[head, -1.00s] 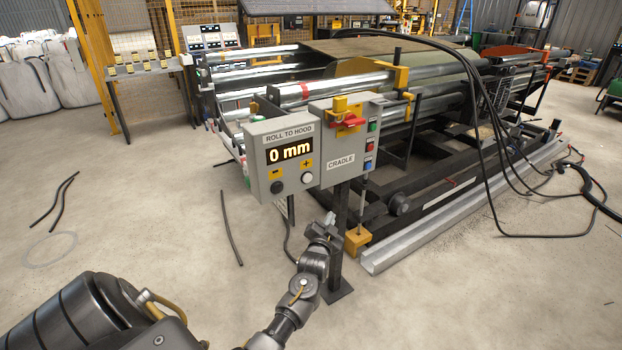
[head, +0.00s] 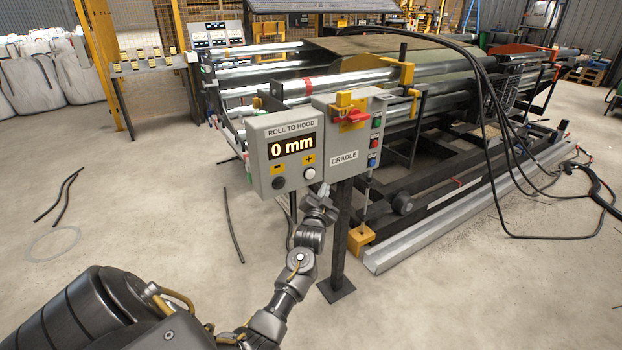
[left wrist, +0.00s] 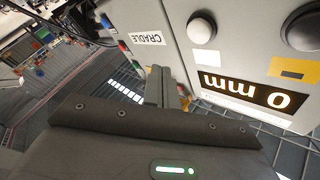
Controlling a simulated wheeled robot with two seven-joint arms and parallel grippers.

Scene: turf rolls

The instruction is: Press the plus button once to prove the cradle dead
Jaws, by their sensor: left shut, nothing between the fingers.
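The grey control box (head: 262,132) reads "ROLL TO HOOD" and its display (head: 291,147) shows 0 mm. The white plus button (head: 309,174) sits under the plus sign at its lower right; the black minus button (head: 278,183) is to its left. In the left wrist view, upside down, the white button (left wrist: 201,29) and black button (left wrist: 302,30) both show uncovered. My left gripper (head: 323,191) is shut and empty, just below and right of the white button, apparently apart from it. Its fingers (left wrist: 166,84) point toward the panel. My right gripper is not in view.
The CRADLE box (head: 344,160) adjoins on the right, with a red handle (head: 352,117) on a yellow plate and small coloured buttons on its side. A dark post (head: 340,235) carries the boxes. The roller machine stands behind; cables hang at right. Floor at left is mostly open.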

